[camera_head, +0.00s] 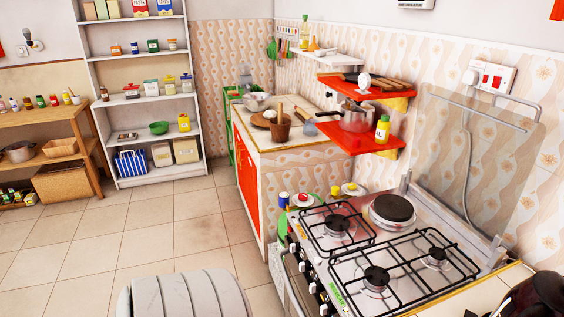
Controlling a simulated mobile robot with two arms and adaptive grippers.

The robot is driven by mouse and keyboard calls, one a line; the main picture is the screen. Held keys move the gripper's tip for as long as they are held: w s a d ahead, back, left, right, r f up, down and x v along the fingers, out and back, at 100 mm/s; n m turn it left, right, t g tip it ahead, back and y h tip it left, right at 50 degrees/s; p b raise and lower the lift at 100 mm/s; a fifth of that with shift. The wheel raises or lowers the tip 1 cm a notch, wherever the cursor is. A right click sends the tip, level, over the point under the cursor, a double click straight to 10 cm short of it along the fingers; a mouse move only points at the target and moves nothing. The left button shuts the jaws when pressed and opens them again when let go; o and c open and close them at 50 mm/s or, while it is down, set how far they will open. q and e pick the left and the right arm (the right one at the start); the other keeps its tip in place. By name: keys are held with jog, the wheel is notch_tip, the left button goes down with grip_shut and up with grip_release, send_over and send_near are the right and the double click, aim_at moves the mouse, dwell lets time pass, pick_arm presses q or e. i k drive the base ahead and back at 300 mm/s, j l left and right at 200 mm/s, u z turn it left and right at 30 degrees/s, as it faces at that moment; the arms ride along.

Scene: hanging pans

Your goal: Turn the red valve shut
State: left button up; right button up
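I cannot make out a red valve for certain in the head view. Low beside the stove's far left corner, a rounded green thing (283,232) shows partly, with a small blue-topped item (284,199) and a white item with red on it (302,199) near it. They are too small to tell whether one is the valve. The gas stove (385,262) has several burners, a raised glass lid (487,150) and a row of front knobs (303,262). Neither of my grippers is in view.
A red-doored counter (247,178) stands beyond the stove. Red wall shelves (352,138) hold a pot (355,117) and a green bottle (382,129). A white shelf unit (202,98) and a wooden table (45,115) stand at the back. The tiled floor (150,225) is open.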

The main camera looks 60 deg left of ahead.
aim_at(302, 196)
jog(key=j+u, duration=0.1)
jog(key=u, duration=1.85)
jog(key=i+j+u, duration=0.4)
jog(key=i+j, duration=0.2)
jog(key=i+j+u, duration=0.35)
jog(key=i+j, duration=0.2)
jog(key=i, duration=0.15)
jog(key=i+z, duration=0.3)
jog(key=i+j+z, duration=0.15)
jog(key=i+z, duration=0.2)
jog(key=i, duration=0.15)
jog(key=i+j+z, duration=0.3)
jog(key=i+l, duration=0.1)
